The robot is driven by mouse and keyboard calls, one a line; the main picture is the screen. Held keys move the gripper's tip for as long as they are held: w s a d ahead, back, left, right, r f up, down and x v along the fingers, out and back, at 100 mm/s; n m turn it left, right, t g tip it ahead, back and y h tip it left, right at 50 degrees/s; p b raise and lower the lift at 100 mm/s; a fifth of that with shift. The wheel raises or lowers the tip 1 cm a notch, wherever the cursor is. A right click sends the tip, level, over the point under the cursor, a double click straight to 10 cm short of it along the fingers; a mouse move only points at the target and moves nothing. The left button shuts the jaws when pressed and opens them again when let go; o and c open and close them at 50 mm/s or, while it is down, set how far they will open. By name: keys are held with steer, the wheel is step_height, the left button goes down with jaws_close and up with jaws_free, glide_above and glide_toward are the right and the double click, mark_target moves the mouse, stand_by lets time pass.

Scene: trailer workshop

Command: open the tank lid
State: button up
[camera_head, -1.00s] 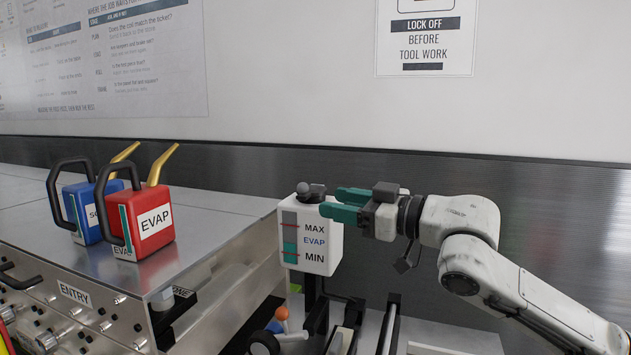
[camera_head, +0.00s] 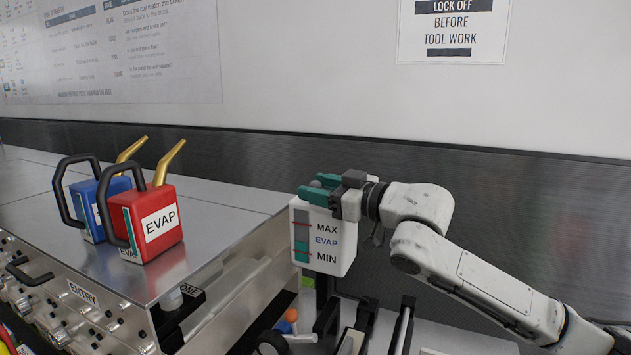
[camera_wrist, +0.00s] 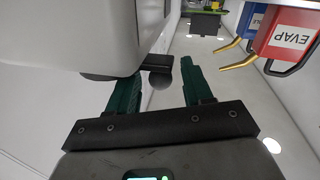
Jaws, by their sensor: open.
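The white tank (camera_head: 325,240) with MAX, EVAP and MIN marks stands beside the bench; it also shows at upper left in the wrist view (camera_wrist: 70,35). Its dark lid (camera_wrist: 105,74) shows edge-on there, with a dark arm ending in a round knob (camera_wrist: 161,80). My gripper (camera_head: 317,187) is at the tank's top, its teal fingers hiding most of the lid in the head view. In the wrist view my gripper (camera_wrist: 160,85) is open, with the knob between its fingers and gaps on both sides. The lid looks closed.
A red EVAP can (camera_head: 155,220) and a blue can (camera_head: 98,204) with gold spouts stand on the metal bench (camera_head: 215,225) to the left. The wall (camera_head: 500,205) is behind the tank. Rails and a small orange ball (camera_head: 291,315) lie below.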

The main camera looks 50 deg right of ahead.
steer(key=shift+w+a, duration=0.1)
steer(key=shift+w, duration=0.4)
jaws_close()
stand_by(0.3)
